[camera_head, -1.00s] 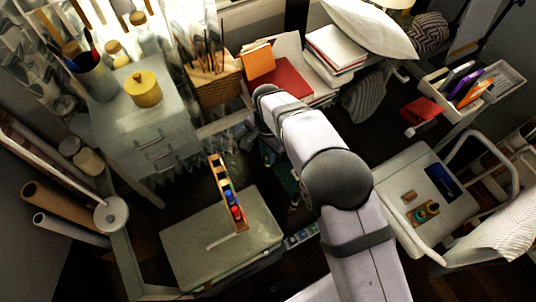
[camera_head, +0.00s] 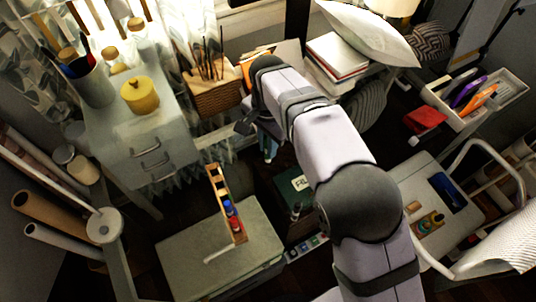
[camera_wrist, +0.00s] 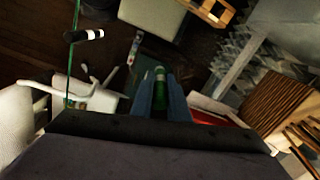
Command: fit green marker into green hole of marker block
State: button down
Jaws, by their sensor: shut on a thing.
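The wooden marker block (camera_head: 214,184) is a long, narrow rack lying on a pale grey-green box top, left of my arm in the head view. A blue marker (camera_head: 229,208) and a red marker (camera_head: 235,224) sit in it. Part of the wooden rack also shows at the top of the wrist view (camera_wrist: 222,16). My gripper (camera_wrist: 160,80) is shut on the green marker (camera_wrist: 160,88), which stands between the two blue-grey fingers. In the head view my gripper hangs behind and above the block, and the marker is not clear there. The green hole cannot be made out.
The grey-green box (camera_head: 190,262) has bare top around the block. A white chair (camera_head: 440,185) with small items is at right.

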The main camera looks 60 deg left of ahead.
jog(key=shift+r, duration=0.55)
jog(key=m, duration=0.1)
send_over(224, 195)
jog(key=d, duration=0.1)
jog(key=f, duration=0.1)
jog(key=shift+s+d+f+p, duration=0.1)
jog(key=shift+f+p, duration=1.35)
jog(key=shift+f, duration=2.6)
jog(key=shift+f, duration=0.25)
